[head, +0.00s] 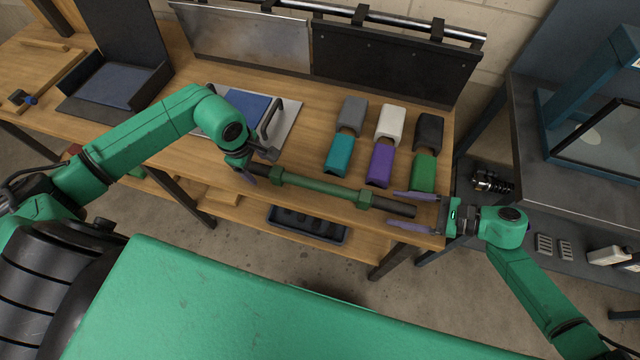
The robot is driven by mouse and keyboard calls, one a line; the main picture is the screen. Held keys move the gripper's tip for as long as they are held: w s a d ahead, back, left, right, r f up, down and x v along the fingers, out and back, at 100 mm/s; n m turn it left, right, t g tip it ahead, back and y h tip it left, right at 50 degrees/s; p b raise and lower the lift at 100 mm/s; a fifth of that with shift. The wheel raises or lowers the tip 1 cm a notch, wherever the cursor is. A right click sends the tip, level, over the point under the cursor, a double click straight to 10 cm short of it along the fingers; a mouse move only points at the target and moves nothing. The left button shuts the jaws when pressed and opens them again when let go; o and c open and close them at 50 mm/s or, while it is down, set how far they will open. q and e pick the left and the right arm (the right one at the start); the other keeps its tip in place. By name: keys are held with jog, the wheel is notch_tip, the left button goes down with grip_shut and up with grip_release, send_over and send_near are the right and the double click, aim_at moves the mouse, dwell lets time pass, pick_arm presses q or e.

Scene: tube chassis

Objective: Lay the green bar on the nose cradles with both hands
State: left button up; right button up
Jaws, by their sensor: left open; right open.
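The green bar (322,187), with dark ends and green collars, runs left to right along the front part of the wooden bench. I cannot tell whether it rests on the bench or sits slightly above it. My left gripper (256,166) is open at the bar's left end; its fingers are partly hidden by the wrist. My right gripper (402,209) is open, with its two purple fingers on either side of the bar's dark right end. I cannot make out the nose cradles in this view.
The wooden bench (300,145) bears several coloured blocks, among them a purple one (381,166), behind the bar's right half. A grey plate with a blue pad (246,108) lies behind my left gripper. A dark tray (307,224) sits on the lower shelf. A grey workbench (580,140) stands at right.

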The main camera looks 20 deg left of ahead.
pick_arm(q)
jog(key=shift+f, duration=0.2)
pick_arm(e)
jog(key=shift+a, duration=0.25)
pick_arm(q)
jog(key=c, duration=1.2)
pick_arm(e)
jog(key=c, duration=1.2)
pick_arm(q)
grip_shut()
pick_arm(e)
grip_shut()
pick_arm(q)
jog(key=shift+w+r, duration=0.1)
